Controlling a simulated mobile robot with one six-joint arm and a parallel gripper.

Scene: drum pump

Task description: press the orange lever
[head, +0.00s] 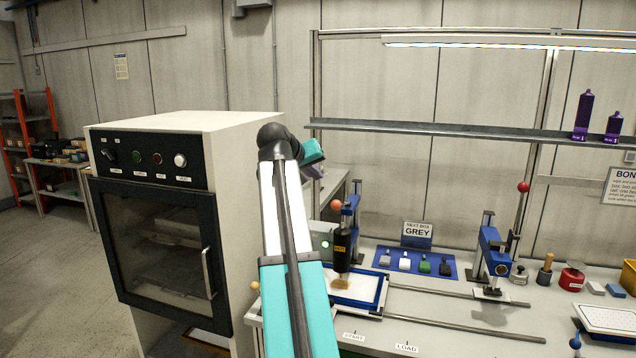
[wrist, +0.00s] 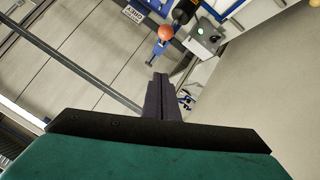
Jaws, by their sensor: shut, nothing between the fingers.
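No lever is plainly orange in these views. The nearest match is a red-orange ball knob (head: 336,205) on the blue left press (head: 352,212), at the left end of the bench. The knob also shows in the wrist view (wrist: 165,32), near the top and beyond the fingertips. My gripper (wrist: 159,78) is shut and empty, apart from the knob. In the head view my wrist is beside the oven's right edge, up and left of the left press; the fingers are hard to make out there.
A second blue press (head: 492,252) with a red ball (head: 523,187) stands to the right. A white oven (head: 235,160) stands left of my arm. A shelf (head: 450,132) runs above the bench. A blue tray (head: 376,262) with small blocks sits between the presses.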

